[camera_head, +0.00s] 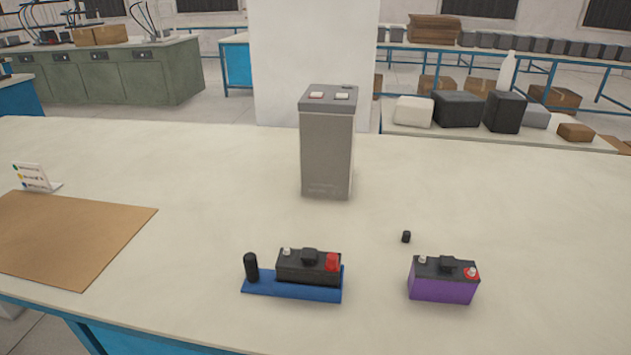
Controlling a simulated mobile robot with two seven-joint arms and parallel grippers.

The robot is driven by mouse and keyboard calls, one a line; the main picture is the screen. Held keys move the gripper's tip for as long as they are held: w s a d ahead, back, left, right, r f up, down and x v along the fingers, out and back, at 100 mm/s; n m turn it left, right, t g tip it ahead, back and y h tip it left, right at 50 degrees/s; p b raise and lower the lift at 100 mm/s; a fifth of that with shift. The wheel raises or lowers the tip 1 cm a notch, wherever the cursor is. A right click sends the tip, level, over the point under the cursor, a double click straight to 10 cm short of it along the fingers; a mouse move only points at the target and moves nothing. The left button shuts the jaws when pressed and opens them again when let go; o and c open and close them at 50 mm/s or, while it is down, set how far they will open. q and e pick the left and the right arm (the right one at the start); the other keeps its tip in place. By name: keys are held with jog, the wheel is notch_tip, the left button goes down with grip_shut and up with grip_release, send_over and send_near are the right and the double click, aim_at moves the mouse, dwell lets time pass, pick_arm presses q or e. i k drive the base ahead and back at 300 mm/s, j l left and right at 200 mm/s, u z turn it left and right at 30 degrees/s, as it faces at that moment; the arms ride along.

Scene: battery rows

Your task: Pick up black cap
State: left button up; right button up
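A small black cap (406,237) lies on the pale table top, behind and a little left of the purple battery (443,280). Nothing touches it. The purple battery has a black top, a bare metal post at its left and a red ring around a post at its right. A dark battery (309,267) with a red cap (332,262) on its right end sits on a blue tray (270,291). A taller black cylinder (251,267) stands on the tray's left end. Neither of my grippers shows in the head view.
A tall grey battery (327,150) stands at the middle back of the table (520,210). A brown mat (60,235) and a small white label card (37,178) are at the left. The table right of the purple battery is clear.

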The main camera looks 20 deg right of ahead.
aim_at(406, 235)
jog(key=z, duration=1.3)
jog(key=j+u, duration=0.45)
jog(key=i+j+u, duration=0.2)
jog(key=u, duration=0.25)
